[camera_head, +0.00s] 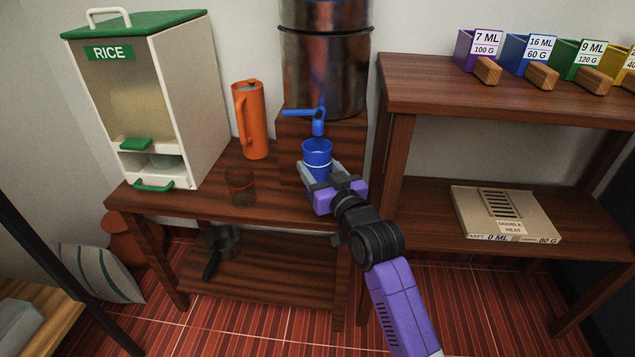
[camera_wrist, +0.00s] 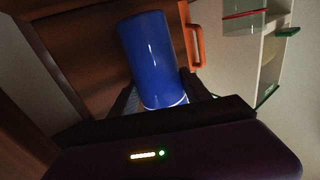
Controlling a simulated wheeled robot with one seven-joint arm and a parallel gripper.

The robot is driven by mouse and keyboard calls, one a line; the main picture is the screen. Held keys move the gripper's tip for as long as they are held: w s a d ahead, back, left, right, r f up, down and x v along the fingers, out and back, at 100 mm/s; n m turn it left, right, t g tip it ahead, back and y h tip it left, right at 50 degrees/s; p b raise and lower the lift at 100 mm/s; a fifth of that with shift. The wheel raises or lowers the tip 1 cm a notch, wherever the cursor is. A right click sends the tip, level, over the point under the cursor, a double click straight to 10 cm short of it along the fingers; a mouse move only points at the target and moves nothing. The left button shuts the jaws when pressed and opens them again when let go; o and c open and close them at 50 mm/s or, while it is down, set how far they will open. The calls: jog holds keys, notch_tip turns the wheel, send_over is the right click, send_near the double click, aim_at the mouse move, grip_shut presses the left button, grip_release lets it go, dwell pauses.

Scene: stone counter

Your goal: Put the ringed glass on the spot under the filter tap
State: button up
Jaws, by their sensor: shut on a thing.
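A clear glass with a red ring (camera_head: 240,187) stands on the dark wooden table, left of my gripper; its red ring also shows at the top right of the wrist view (camera_wrist: 245,14). My gripper (camera_head: 328,178) is shut on a blue cup with a white ring (camera_head: 317,154), which also fills the middle of the wrist view (camera_wrist: 150,58). The blue filter tap (camera_head: 318,121) sticks out from the metal filter (camera_head: 325,65). The cup is just below the tap in the head view. I cannot tell whether the cup touches the surface beneath it; the spot is hidden.
The filter stands on a wooden block (camera_head: 292,128). An orange jug (camera_head: 250,120) is left of it, with a white rice dispenser (camera_head: 200,110) farther left. A shelf unit (camera_head: 420,95) with several labelled boxes stands to the right. A flat carton (camera_head: 505,213) lies on its lower shelf.

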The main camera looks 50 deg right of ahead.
aim_at(318, 179)
jog(key=shift+w+d, duration=0.15)
jog(key=shift+w, duration=0.1)
jog(key=shift+f, duration=0.25)
jog(key=shift+f+b, duration=0.85)
jog(key=shift+f, duration=0.55)
jog(key=shift+f, duration=0.15)
jog(key=o, duration=1.6)
jog(key=shift+o, duration=0.2)
